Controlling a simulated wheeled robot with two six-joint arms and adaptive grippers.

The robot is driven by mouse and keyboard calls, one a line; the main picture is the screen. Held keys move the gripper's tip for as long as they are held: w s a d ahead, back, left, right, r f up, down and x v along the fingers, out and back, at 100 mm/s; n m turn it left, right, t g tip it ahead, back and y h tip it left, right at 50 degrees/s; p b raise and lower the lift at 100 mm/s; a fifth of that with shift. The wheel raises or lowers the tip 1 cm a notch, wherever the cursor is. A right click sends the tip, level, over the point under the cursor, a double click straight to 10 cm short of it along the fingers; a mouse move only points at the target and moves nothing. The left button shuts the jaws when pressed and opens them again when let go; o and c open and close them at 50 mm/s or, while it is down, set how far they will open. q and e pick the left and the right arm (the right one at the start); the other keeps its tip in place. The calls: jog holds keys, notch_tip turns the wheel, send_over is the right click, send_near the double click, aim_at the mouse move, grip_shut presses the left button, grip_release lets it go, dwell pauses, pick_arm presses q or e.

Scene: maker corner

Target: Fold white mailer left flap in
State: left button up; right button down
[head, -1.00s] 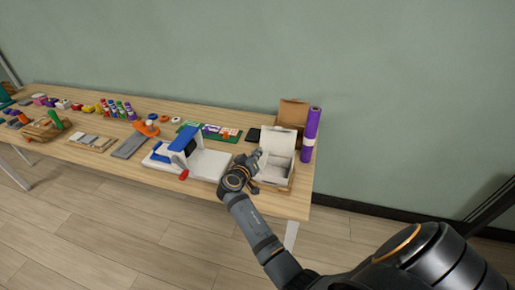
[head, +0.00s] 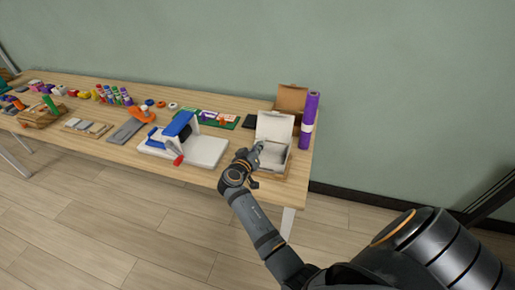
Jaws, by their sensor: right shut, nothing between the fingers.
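The white mailer (head: 274,128) stands open near the right end of the table, its lid raised at the back and its pale inside showing. My right gripper (head: 257,151) is shut and empty at the mailer's left side, with its fingertips by the left wall. The gripper covers much of that side, so the left flap cannot be made out clearly. I cannot tell whether the fingers touch it. My left gripper is out of view.
A brown open box (head: 291,97) and an upright purple roll (head: 309,122) stand just behind the mailer. A blue and white device with a red handle (head: 182,142) lies to the left. A black pad (head: 250,122) lies behind my gripper.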

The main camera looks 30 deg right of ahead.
jog(key=shift+f, duration=0.1)
jog(key=shift+s+d+f+m+b, duration=0.1)
jog(key=shift+m+b, duration=0.2)
jog(key=shift+b, duration=0.25)
jog(key=b, duration=0.1)
jog(key=f+m+b, duration=0.1)
jog(key=m+b, duration=0.1)
jog(key=b, duration=0.1)
jog(key=shift+s+d+f+t+y, duration=0.15)
jog(key=shift+s+d+t+y, duration=0.15)
jog(key=shift+t+y, duration=0.1)
jog(key=shift+s+d+f+m+t+y+b, duration=0.15)
jog(key=shift+m+t+y+b, duration=0.15)
jog(key=shift+m+b, duration=0.85)
jog(key=shift+n, duration=0.25)
